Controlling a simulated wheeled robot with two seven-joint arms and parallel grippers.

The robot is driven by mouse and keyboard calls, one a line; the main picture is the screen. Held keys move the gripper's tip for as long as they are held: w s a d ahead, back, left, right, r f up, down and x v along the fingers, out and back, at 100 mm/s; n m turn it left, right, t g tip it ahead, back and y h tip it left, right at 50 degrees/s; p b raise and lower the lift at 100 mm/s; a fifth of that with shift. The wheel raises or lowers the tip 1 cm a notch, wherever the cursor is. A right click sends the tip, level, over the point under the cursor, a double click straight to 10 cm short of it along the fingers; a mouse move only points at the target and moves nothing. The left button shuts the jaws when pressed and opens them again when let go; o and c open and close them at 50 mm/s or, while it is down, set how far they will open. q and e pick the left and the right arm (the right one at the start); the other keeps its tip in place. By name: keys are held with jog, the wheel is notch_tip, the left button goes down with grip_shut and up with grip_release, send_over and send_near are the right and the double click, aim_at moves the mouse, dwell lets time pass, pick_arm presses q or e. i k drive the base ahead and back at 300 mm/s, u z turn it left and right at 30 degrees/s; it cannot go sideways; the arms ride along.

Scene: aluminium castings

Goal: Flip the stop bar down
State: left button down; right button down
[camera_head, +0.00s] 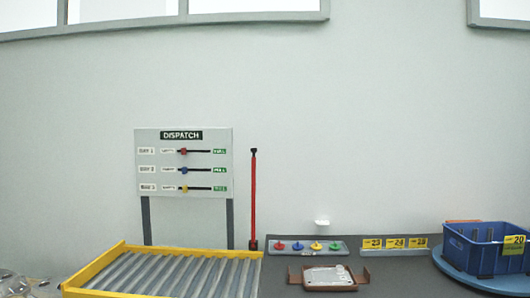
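The stop bar (253,200) is a thin red bar with a dark tip. It stands upright at the right rear edge of the roller conveyor, with its foot on a small dark base near the table. Neither of my grippers shows clearly in the head view, so nothing is seen touching the bar.
The yellow-framed roller conveyor (122,246) has bare rollers. Behind it stands a dispatch board (160,175) with three sliders. To the right are a tray of coloured knobs (298,246), a brown fixture holding a metallic plate (328,277), yellow number cards (395,244) and a blue crate (470,255).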

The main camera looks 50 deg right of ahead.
aim_at(253, 151)
jog(key=z, duration=0.7)
